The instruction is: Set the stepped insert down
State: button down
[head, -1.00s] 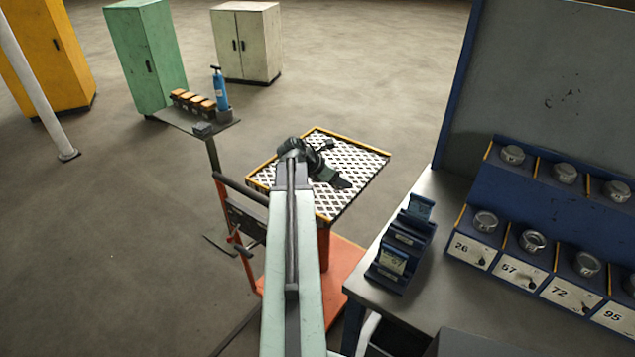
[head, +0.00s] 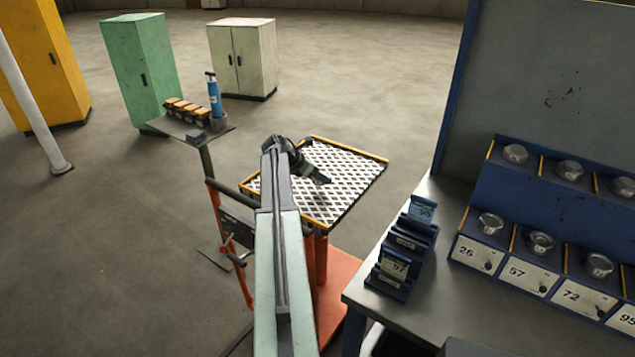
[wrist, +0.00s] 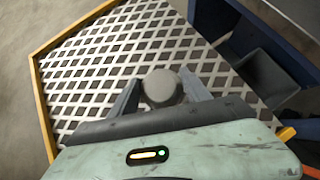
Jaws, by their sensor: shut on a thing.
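The stepped insert (wrist: 163,87) shows in the wrist view as a round, dull grey piece seen end-on, between the two fingers. My gripper (wrist: 161,92) is shut on it. In the head view my gripper (head: 322,180) is over the orange-edged cart top with the white lattice surface (head: 345,165). The insert cannot be made out there. Whether it touches the lattice or hangs above it, I cannot tell.
A workbench (head: 440,215) stands right of the cart, with a blue card rack (head: 402,255) and numbered bins holding several metal pieces. A small stand (head: 190,130) carries a blue bottle (head: 215,98) and orange-topped blocks. The lattice around my gripper looks clear.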

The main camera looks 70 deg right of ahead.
jog(key=shift+w+d, duration=0.65)
jog(key=shift+d, duration=0.1)
notch_tip(320, 180, down, 4)
jog(key=b, duration=0.4)
jog(key=shift+r, duration=0.15)
jog(key=c, duration=0.5)
grip_release()
jog(key=shift+w+r+p, duration=0.1)
jog(key=shift+r+p, duration=0.15)
jog(key=shift+p, duration=0.15)
jog(key=p+v, duration=0.8)
jog(key=v, duration=0.3)
jog(key=shift+w+a+r, duration=0.15)
jog(key=shift+w+a, duration=0.05)
jog(key=shift+a, duration=0.1)
